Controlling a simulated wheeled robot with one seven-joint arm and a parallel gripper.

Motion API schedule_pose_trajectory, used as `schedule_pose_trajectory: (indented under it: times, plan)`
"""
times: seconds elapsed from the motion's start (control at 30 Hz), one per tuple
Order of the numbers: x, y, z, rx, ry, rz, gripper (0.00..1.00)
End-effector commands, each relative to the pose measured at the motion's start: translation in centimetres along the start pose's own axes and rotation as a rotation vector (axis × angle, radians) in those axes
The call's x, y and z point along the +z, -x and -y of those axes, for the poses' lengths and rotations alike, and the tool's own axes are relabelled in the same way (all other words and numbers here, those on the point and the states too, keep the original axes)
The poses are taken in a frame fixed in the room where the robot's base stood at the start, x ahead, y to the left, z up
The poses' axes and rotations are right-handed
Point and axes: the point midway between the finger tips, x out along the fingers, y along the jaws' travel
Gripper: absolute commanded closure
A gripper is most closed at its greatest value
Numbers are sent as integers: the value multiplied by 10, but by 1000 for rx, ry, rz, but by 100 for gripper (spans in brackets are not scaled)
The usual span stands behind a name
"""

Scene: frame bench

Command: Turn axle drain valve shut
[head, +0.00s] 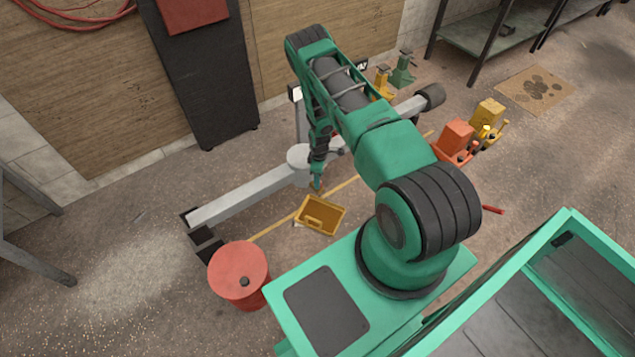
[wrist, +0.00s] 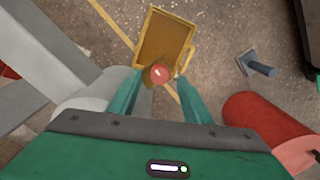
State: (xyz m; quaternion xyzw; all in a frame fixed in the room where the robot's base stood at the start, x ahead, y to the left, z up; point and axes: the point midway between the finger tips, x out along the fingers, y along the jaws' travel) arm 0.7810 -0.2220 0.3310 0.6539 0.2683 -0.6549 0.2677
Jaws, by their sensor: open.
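The axle (head: 245,200) is a long grey beam with a round housing in its middle, low over the floor. In the wrist view, the drain valve (wrist: 160,73) shows as a round red knob on a brass-coloured body. My gripper (wrist: 158,80) is open, with one green finger on each side of the valve in the picture. I cannot tell whether either finger touches it. In the head view, my gripper (head: 318,183) points down beside the axle housing, and the valve is too small to make out clearly there. The valve handle's turn angle is unclear.
A yellow tray (head: 307,226) lies on the floor below my gripper. A red drum (head: 238,280) stands at the near left. Orange and yellow jacks (head: 455,140) stand to the right. In the wrist view, a red cylinder (wrist: 262,118) is close on the right.

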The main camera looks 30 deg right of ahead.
Motion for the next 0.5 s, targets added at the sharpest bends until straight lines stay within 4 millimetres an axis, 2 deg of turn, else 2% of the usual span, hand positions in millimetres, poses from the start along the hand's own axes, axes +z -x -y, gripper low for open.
schedule_pose_trajectory:
  times: [0.2, 0.5]
  plan:
    - [0, -19, 0, 1, 0, 0, 55]
    - [0, -22, 0, 1, 0, 0, 55]
